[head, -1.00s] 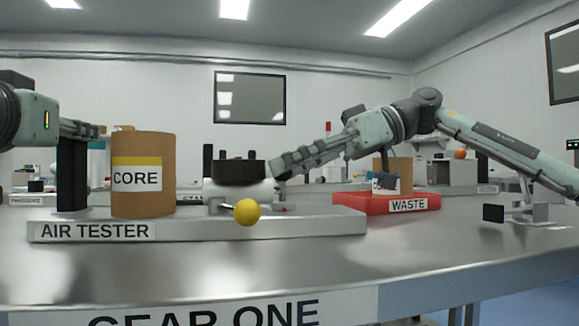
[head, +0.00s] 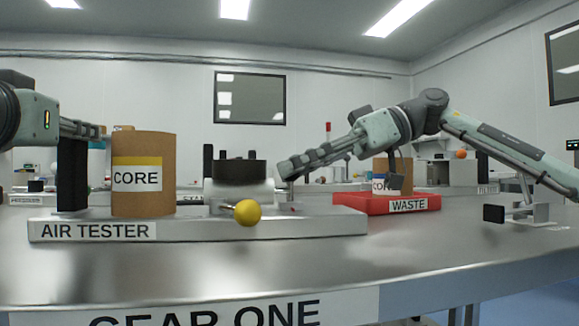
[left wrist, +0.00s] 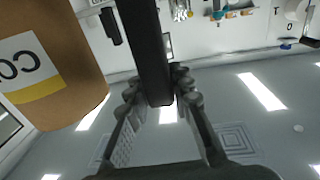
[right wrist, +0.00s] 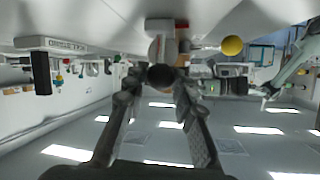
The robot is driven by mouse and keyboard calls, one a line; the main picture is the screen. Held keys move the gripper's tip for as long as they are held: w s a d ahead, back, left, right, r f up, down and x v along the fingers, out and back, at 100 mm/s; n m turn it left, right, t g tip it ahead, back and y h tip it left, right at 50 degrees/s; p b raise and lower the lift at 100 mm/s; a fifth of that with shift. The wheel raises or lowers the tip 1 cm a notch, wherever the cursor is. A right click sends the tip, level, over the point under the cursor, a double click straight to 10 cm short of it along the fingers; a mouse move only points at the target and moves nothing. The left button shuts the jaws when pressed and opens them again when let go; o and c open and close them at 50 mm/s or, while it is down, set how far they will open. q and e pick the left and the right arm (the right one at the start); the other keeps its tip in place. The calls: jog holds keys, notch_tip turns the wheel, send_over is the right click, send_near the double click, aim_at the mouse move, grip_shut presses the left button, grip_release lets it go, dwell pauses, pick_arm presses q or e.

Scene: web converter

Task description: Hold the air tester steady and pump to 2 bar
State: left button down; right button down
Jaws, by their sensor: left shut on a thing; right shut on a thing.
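The air tester (head: 200,229) is a long grey base with a name label on the bench. A black upright post (head: 72,180) stands at its left end. My left gripper (head: 85,130) is shut on this post; the post also shows between the fingers in the left wrist view (left wrist: 150,50). A black-topped pale cylinder (head: 240,172) stands mid-base, with a yellow ball (head: 247,212) in front. My right gripper (head: 285,171) is shut on a dark round knob (right wrist: 160,77), above a pale stem right of the cylinder. I cannot read any pressure gauge.
A brown CORE roll (head: 143,150) stands upright close beside the post. A red WASTE tray (head: 360,204) holding a brown core lies right of the tester. A small black-ended fixture (head: 495,213) stands further right. The bench front is clear.

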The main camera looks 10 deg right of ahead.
jog(key=d, duration=0.5)
jog(key=shift+s+d, duration=0.15)
jog(key=shift+d, duration=0.15)
jog(key=c, duration=1.2)
grip_release()
jog(key=shift+a, duration=0.1)
jog(key=v, duration=1.2)
jog(key=shift+s, duration=0.15)
